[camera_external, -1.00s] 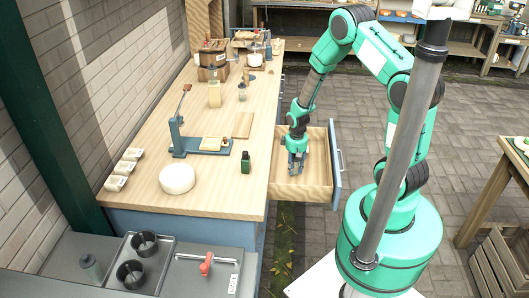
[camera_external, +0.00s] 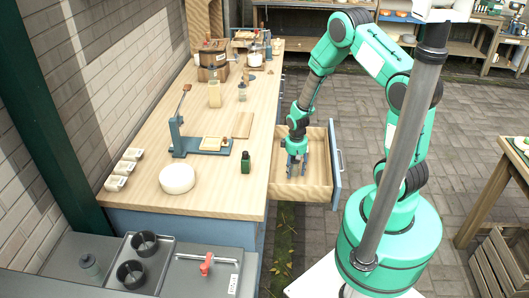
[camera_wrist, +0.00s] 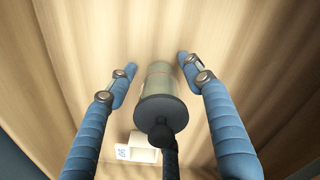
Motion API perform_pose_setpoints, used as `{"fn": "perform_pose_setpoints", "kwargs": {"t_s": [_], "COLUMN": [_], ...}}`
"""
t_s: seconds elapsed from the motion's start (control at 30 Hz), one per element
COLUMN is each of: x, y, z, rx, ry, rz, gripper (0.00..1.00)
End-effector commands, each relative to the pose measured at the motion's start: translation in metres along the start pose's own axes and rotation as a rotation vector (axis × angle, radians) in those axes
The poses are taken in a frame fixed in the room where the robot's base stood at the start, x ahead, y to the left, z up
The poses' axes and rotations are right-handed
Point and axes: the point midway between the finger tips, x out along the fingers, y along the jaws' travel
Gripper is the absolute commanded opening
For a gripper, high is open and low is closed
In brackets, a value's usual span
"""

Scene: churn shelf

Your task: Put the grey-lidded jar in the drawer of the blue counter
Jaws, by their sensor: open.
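The drawer (camera_external: 316,194) of the blue counter (camera_external: 180,228) is pulled out to the right. My gripper (camera_external: 296,170) points down inside it. In the wrist view, my gripper (camera_wrist: 157,63) is open, with one blue finger on each side of the grey-lidded jar (camera_wrist: 162,108). The jar has a dark grey lid with a knob and a pale greenish body, and stands over the drawer's wooden floor. Gaps show between both fingers and the jar. In the external view the jar is mostly hidden by the fingers.
A small white item with a printed label (camera_wrist: 142,148) lies near the jar in the wrist view. On the counter top are a dark green bottle (camera_external: 246,162), a white round block (camera_external: 177,178) and a blue press stand (camera_external: 178,140). The drawer's near part is clear.

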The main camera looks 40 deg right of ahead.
Motion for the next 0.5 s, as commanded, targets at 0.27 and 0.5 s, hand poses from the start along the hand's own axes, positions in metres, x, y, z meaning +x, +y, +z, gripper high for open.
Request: {"fn": "perform_pose_setpoints", "kwargs": {"t_s": [0.27,0.5], "x": [-0.016,-0.051], "y": [0.000,0.000], "z": [-0.001,-0.001], "rx": [0.000,0.000], "ry": [0.002,0.002], "rz": [0.000,0.000], "gripper": [0.51,0.51]}}
